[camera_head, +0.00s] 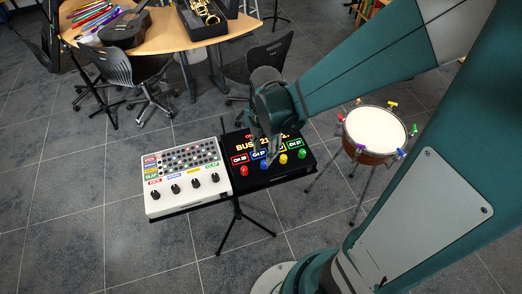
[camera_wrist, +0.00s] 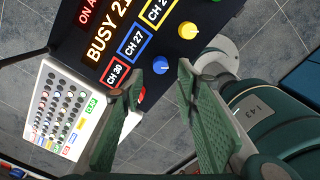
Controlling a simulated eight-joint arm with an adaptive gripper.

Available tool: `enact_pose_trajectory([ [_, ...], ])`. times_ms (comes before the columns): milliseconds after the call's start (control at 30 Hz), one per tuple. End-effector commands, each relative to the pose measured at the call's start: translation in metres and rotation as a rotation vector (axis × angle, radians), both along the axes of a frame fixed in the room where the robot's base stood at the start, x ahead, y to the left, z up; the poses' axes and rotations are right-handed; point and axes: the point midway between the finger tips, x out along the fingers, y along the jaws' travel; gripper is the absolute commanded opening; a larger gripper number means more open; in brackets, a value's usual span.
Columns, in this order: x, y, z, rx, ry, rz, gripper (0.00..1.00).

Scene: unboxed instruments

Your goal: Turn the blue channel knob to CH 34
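The black panel (camera_head: 268,178) stands on a stand and carries red, blue, yellow and green knobs below lit displays. The blue knob (camera_head: 264,163) also shows in the wrist view (camera_wrist: 161,65), below the blue-framed display reading CH 27 (camera_wrist: 132,42). My gripper (camera_head: 270,148) is above the panel, pointing down and partly covering its displays. In the wrist view, its two green fingers (camera_wrist: 160,74) are apart and empty, with the blue knob showing in the gap just beyond their tips. I see no contact with the knob. The left finger partly hides the red knob (camera_wrist: 141,95).
The yellow knob (camera_wrist: 187,30) is close to the right fingertip's side. A white mixer (camera_head: 185,178) adjoins the panel on the left. A drum with coloured pegs (camera_head: 374,129) stands to the right. Chairs and a wooden table (camera_head: 162,38) are behind.

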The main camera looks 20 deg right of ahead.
Motion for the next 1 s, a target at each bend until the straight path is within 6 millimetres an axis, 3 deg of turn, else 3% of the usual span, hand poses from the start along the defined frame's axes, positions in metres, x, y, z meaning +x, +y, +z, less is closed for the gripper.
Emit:
enact_pose_trajectory([
  [600, 0.000, 0.000, -0.054, 0.000, 0.000, 0.000, 0.31],
  [1000, 0.000, 0.000, -0.067, 0.000, 0.000, 0.000, 0.31],
])
